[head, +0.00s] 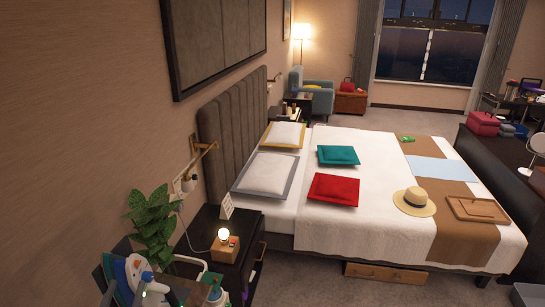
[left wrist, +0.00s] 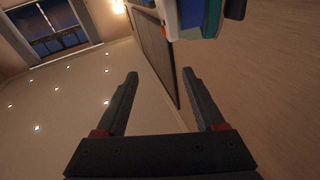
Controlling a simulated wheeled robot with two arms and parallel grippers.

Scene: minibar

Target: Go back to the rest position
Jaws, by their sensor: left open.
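My left gripper (head: 112,262) is at the lower left of the head view, in front of the green plant and close to parts of my own arm. In the left wrist view the left gripper (left wrist: 160,74) shows two dark fingers spread apart with nothing between them. It points up towards the ceiling and wall. My right gripper is not in view.
A leafy plant (head: 150,218) and a dark nightstand (head: 208,228) with a lit lamp (head: 223,236) are close to my left arm. The bed (head: 375,232) fills the middle. A wall (head: 70,120) runs along the left. Carpet (head: 300,290) shows at the front.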

